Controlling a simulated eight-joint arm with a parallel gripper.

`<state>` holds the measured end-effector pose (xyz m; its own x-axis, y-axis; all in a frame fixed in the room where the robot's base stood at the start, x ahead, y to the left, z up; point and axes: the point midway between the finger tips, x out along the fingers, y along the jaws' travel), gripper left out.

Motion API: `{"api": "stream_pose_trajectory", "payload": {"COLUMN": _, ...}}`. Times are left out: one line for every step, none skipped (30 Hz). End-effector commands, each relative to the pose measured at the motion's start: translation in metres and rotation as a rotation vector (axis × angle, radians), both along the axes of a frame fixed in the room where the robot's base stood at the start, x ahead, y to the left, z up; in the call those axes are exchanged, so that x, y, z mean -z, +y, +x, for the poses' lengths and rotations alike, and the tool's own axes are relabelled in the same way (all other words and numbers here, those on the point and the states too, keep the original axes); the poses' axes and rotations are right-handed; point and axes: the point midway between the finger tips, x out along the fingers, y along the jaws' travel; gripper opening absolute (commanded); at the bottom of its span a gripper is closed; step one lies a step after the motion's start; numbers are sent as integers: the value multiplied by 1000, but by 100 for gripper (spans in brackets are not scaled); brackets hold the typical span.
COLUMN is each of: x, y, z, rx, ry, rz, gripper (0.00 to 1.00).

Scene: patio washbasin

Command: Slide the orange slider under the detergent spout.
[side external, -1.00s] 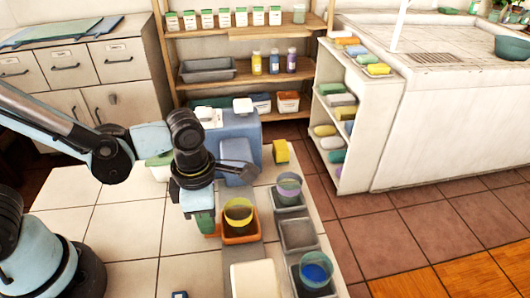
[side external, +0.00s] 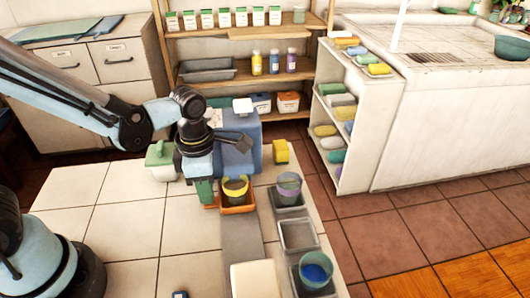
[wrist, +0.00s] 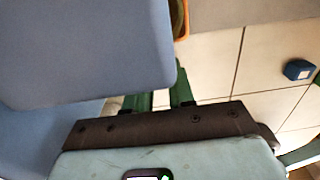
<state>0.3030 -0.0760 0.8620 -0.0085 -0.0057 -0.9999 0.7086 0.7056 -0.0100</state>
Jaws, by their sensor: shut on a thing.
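The orange slider (side external: 238,210) is a small tray on the grey track, carrying a yellow-rimmed cup (side external: 236,190). It sits close in front of the blue-grey dispenser (side external: 246,132), and the cup overlaps the dispenser's lower front. My gripper (side external: 204,192), with green fingers, is low at the slider's left side and shut on its side tab, which the fingers mostly hide. In the wrist view the dispenser (wrist: 85,50) fills the upper left, and a sliver of the orange slider (wrist: 185,20) shows beside it. I cannot make out the spout, or whether the cup is directly below it.
The grey track (side external: 241,240) runs toward a white block (side external: 256,280) in front. Grey trays (side external: 298,236) with cups stand along the right. A yellow block (side external: 280,152) is right of the dispenser; a green-lidded container (side external: 160,160) is to its left. The tiled counter (side external: 130,215) is mostly clear.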

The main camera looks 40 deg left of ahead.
Motion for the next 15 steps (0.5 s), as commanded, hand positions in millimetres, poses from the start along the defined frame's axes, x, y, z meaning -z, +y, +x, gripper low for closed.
{"api": "stream_pose_trajectory", "payload": {"x": 0, "y": 3, "z": 4, "rx": -3, "ry": -12, "rz": 6, "gripper": 0}}
{"api": "stream_pose_trajectory", "payload": {"x": 0, "y": 3, "z": 4, "rx": -3, "ry": -13, "rz": 7, "gripper": 0}}
{"api": "stream_pose_trajectory", "payload": {"x": 0, "y": 3, "z": 4, "rx": -3, "ry": -13, "rz": 8, "gripper": 0}}
{"api": "stream_pose_trajectory", "payload": {"x": 0, "y": 3, "z": 5, "rx": -3, "ry": -14, "rz": 8, "gripper": 0}}
{"api": "stream_pose_trajectory", "payload": {"x": 0, "y": 4, "z": 5, "rx": -3, "ry": -15, "rz": 9, "gripper": 0}}
{"api": "stream_pose_trajectory", "payload": {"x": 0, "y": 4, "z": 5, "rx": -4, "ry": -16, "rz": 10, "gripper": 0}}
{"api": "stream_pose_trajectory", "payload": {"x": 0, "y": 4, "z": 5, "rx": -4, "ry": -16, "rz": 10, "gripper": 0}}
{"api": "stream_pose_trajectory", "payload": {"x": 0, "y": 4, "z": 5, "rx": -5, "ry": -16, "rz": 10, "gripper": 0}}
{"api": "stream_pose_trajectory", "payload": {"x": 0, "y": 4, "z": 5, "rx": -5, "ry": -16, "rz": 10, "gripper": 29}}
{"api": "stream_pose_trajectory", "payload": {"x": 0, "y": 4, "z": 5, "rx": -5, "ry": -16, "rz": 9, "gripper": 34}}
{"api": "stream_pose_trajectory", "payload": {"x": 0, "y": 4, "z": 5, "rx": -5, "ry": -16, "rz": 10, "gripper": 38}}
{"api": "stream_pose_trajectory", "payload": {"x": 0, "y": 4, "z": 5, "rx": -5, "ry": -15, "rz": 9, "gripper": 45}}
{"api": "stream_pose_trajectory", "payload": {"x": 0, "y": 4, "z": 5, "rx": -4, "ry": -14, "rz": 8, "gripper": 49}}
{"api": "stream_pose_trajectory", "payload": {"x": 0, "y": 3, "z": 4, "rx": -4, "ry": -13, "rz": 8, "gripper": 49}}
{"api": "stream_pose_trajectory", "payload": {"x": 0, "y": 3, "z": 4, "rx": -4, "ry": -13, "rz": 8, "gripper": 49}}
